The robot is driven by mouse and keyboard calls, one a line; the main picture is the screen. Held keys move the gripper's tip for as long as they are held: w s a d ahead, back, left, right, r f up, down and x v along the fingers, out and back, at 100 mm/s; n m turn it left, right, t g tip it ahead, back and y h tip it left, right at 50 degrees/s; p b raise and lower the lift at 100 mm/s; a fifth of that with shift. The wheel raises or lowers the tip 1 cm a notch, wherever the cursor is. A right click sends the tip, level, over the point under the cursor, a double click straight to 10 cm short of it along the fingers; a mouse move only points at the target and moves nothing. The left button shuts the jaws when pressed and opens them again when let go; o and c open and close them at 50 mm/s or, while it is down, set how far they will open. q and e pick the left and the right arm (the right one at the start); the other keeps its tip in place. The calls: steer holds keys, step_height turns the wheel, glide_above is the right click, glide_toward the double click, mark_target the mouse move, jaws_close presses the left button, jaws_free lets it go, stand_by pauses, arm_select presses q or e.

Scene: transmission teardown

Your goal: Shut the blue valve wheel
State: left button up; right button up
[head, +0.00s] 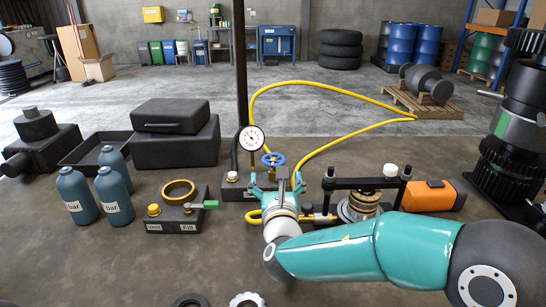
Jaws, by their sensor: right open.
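The blue valve wheel (273,160) sits on a brass-coloured stem at the middle of the bench, just right of a round white pressure gauge (251,138). My right gripper (277,182) is open, its teal fingers spread just in front of and below the wheel in the picture. I cannot tell whether any finger touches the wheel. The gripper hides much of the valve's lower body and the dark base (232,187) under it. My left gripper is not in view.
A yellow hose (330,84) loops behind the valve. A dark post (241,70) rises beside the gauge. Blue bottles (75,195) and a small block with a green lever (182,208) stand left. A clamp frame (362,184) and orange box (430,196) are right.

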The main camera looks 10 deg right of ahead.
mark_target(274, 167)
steer(key=w, duration=0.2)
steer(key=w+d+p, duration=0.1)
steer(key=w, duration=0.2)
steer(key=w+p, duration=0.1)
steer(key=w, duration=0.2)
steer(key=shift+w+d, duration=0.15)
steer(key=shift+d, duration=0.05)
steer(key=c, duration=1.1)
steer(key=shift+c, duration=0.2)
